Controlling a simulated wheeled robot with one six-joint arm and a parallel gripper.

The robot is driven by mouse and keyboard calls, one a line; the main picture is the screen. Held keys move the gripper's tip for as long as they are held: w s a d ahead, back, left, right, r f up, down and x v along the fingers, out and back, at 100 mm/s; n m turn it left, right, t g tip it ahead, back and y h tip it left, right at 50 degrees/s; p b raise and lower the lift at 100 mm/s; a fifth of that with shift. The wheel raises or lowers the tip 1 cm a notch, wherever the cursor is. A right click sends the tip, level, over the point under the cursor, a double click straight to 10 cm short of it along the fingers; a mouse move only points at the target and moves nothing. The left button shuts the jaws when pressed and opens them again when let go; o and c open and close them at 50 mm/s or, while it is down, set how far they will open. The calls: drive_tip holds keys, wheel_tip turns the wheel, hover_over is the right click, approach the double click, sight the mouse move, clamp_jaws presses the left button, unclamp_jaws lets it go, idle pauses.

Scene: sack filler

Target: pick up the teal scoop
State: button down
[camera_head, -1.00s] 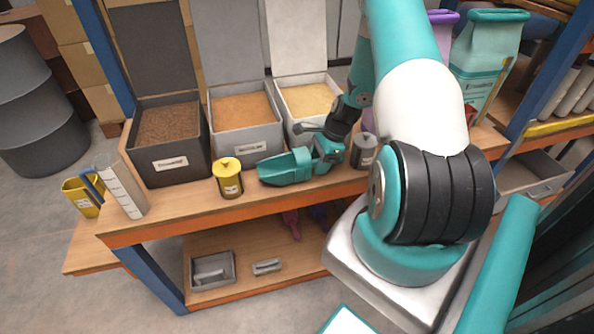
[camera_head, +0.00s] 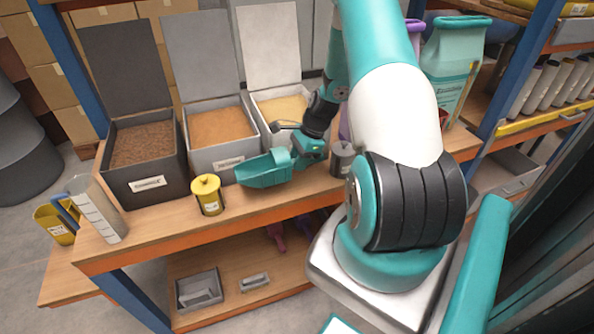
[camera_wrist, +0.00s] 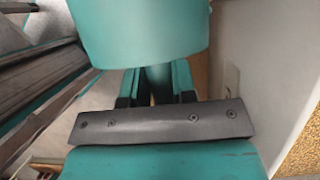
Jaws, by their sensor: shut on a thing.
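The teal scoop (camera_head: 262,172) is in front of the middle grey bin in the head view, its bowl pointing left and appearing a little above the bench top. My gripper (camera_head: 298,153) is shut on its handle at the right end. In the wrist view the scoop's teal bowl (camera_wrist: 140,35) fills the top, and its handle runs down between my gripper's fingers (camera_wrist: 158,88). My gripper's dark plate partly hides the grip.
A yellow canister (camera_head: 207,196) stands left of the scoop, a grey canister (camera_head: 342,158) to its right. Behind are open bins: dark (camera_head: 150,187), middle grey (camera_head: 226,165) and right grey (camera_head: 262,113). A clear measuring jug (camera_head: 97,212) stands at the left end.

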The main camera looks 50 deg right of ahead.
wheel_tip(320, 180, up, 16)
drive_tip(key=shift+f, duration=0.25)
idle(1.2)
